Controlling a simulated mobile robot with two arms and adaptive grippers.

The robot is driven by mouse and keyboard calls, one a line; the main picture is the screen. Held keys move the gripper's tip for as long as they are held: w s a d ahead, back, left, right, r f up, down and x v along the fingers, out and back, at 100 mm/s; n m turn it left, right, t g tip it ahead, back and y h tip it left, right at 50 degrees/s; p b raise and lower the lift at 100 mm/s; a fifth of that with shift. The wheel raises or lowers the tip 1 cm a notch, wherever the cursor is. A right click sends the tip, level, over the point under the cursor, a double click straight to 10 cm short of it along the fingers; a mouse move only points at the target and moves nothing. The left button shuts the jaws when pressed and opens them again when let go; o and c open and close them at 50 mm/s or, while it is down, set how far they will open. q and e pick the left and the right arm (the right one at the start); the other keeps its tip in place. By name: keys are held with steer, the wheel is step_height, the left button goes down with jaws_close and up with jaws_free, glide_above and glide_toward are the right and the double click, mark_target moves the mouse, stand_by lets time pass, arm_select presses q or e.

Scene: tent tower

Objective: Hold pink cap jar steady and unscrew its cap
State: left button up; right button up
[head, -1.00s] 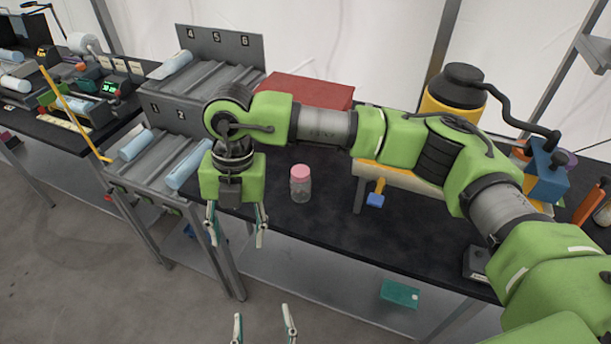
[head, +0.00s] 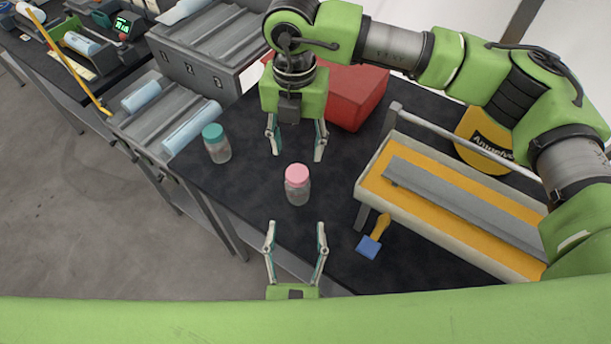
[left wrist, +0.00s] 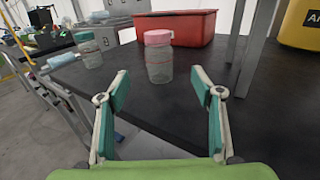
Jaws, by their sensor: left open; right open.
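The pink cap jar (head: 297,190) is a clear jar standing upright on the black table, its pink cap (head: 297,173) on top. It also shows in the left wrist view (left wrist: 159,68), beyond the fingers. My left gripper (head: 295,226) is open and empty, on the near side of the jar and apart from it. In the left wrist view its fingers (left wrist: 160,85) spread to either side below the jar. My right gripper (head: 297,158) is open and empty, pointing down above and behind the cap, not visibly touching it.
A teal-capped jar (head: 217,146) stands to the left. A red bin (head: 350,92) is behind. A yellow-lined trough (head: 440,215) and a blue-headed brush (head: 369,247) are at the right. A grey roller rack (head: 190,75) is at the left. Black table surface (head: 250,190) around the jar is clear.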

mark_target(297, 172)
arm_select(q)
steer(key=shift+w+a+r, duration=0.15)
steer(key=shift+w, duration=0.35)
arm_select(e)
steer(key=shift+s+a+r, duration=0.1)
steer(key=shift+s+a, duration=0.1)
steer(key=shift+s, duration=0.1)
arm_select(q)
steer(key=w, duration=0.9)
steer(key=shift+w+d, duration=0.3)
steer(key=shift+d, duration=0.1)
arm_select(e)
steer(key=shift+w+d, duration=0.15)
steer(key=shift+w, duration=0.1)
arm_select(q)
steer(key=shift+w, duration=0.7)
arm_select(e)
steer(key=shift+s, duration=0.15)
arm_select(q)
steer(key=shift+w, duration=0.35)
jaws_close()
arm_select(e)
steer(key=m, duration=0.3)
steer(key=shift+m, duration=0.3)
steer(key=m, duration=0.3)
steer(key=shift+m, duration=0.3)
steer(key=m, duration=0.6)
steer(key=shift+f, duration=4.1)
